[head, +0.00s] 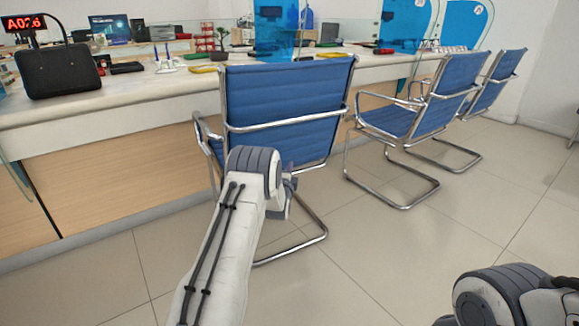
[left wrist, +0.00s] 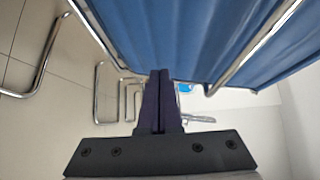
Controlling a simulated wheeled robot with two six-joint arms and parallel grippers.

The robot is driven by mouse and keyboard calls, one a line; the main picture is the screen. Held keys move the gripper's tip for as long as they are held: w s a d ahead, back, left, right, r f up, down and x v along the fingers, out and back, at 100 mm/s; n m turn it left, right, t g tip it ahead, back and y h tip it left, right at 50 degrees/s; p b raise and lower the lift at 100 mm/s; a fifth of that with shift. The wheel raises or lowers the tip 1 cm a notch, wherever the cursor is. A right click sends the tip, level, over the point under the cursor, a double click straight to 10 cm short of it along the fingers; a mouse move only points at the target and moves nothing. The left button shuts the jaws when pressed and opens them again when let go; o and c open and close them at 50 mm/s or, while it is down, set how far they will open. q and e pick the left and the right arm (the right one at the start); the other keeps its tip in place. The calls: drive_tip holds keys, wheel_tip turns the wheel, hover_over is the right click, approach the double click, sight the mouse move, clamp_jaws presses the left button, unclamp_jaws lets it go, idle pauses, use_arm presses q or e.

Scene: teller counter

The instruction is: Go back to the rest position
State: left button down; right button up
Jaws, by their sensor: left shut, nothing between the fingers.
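My left arm comes up from the bottom of the head view and ends in front of the nearest blue chair. Its gripper is mostly hidden behind my own wrist there. In the left wrist view my left gripper (left wrist: 160,76) shows its two dark fingers pressed together with nothing between them. The blue chair's fabric and chrome frame fill the top of that view, close to the fingers; I cannot tell whether they touch. Part of my right arm shows at the bottom right of the head view, and its gripper is out of sight.
The nearest blue chair (head: 285,100) stands against the teller counter (head: 110,108), just beyond my left arm. Two more blue chairs (head: 440,95) (head: 503,72) stand to the right. A black device (head: 58,70) sits on the counter's left end. Tiled floor (head: 400,255) is clear between my arms.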

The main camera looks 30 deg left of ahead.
use_arm(q)
drive_tip(key=shift+s+d, duration=0.15)
drive_tip(key=shift+s, duration=0.2)
drive_tip(key=s+d+r+n+g+h, duration=0.1)
drive_tip(key=s+d+r+g+h, duration=0.15)
drive_tip(key=d, duration=0.75)
drive_tip(key=s+d+r+n+g+h, duration=0.1)
drive_tip(key=d+r+g+h, duration=0.15)
drive_tip(key=d, duration=0.75)
drive_tip(key=s+d+r+n+g+h, duration=0.1)
drive_tip(key=s+d+n+g+h, duration=0.15)
drive_tip(key=s+d, duration=1.15)
drive_tip(key=s+d+n+g+p, duration=0.15)
drive_tip(key=s+g, duration=0.75)
drive_tip(key=s, duration=2.5)
wheel_tip(320, 180, up, 39)
drive_tip(key=s+n+p, duration=0.1)
drive_tip(key=s+p, duration=0.1)
drive_tip(key=p, duration=3.5)
drive_tip(key=shift+a+f+g+y+p, duration=0.15)
drive_tip(key=shift+g+y+p, duration=0.2)
drive_tip(key=shift+y, duration=0.1)
